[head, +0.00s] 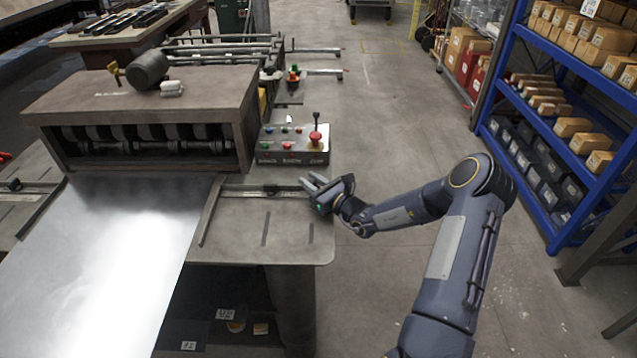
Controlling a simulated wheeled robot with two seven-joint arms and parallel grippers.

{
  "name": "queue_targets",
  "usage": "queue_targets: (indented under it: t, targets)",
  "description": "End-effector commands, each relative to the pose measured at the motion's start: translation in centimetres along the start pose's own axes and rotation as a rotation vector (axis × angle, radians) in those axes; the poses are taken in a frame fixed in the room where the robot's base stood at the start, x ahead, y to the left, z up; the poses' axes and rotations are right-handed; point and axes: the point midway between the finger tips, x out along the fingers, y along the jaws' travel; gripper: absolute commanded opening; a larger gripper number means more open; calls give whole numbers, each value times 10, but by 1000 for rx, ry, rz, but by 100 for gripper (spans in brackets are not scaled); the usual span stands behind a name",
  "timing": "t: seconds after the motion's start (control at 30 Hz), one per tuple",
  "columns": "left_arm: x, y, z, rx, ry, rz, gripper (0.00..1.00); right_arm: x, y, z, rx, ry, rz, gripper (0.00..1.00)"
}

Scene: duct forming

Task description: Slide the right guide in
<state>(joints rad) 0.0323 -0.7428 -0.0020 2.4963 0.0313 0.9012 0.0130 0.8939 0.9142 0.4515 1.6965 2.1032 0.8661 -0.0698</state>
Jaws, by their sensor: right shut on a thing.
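The right guide (211,211) is a thin dark bar on the machine's table, just to the right of the metal sheet (130,235). A slim rod (245,188) runs right from it, with a small dark block (271,188) on it. My right gripper (308,184) is at the outer end of this rod, by the table's right edge, and is shut on the guide there. The fingers hide the exact contact. A gap of bare table shows between gripper and block. The left guide (41,212) lies to the left of the sheet. My left gripper is not in view.
The roller housing (150,95) stands behind the sheet. A control box (293,145) with coloured buttons and a red-based lever stands just behind my right gripper. The floor right of the table is clear up to a blue shelf rack (560,95) with boxes.

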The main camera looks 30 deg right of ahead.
Motion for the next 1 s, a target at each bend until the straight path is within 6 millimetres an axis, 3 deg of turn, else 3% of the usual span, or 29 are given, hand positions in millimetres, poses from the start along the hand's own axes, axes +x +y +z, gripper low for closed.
queue_targets:
  t: [0.1,0.43,0.47,0.57,0.87,1.0]
  targets:
    - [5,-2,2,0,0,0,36,15,18,1,2,-8,11,0]
    - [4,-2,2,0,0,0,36,18,22,3,3,-7,12,0]
    - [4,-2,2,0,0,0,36,18,22,3,3,-7,12,28]
    - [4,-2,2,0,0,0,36,18,21,3,3,-7,12,42]
    - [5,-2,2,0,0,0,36,16,19,1,2,-4,7,44]
    - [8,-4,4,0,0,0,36,3,18,0,0,-2,6,44]
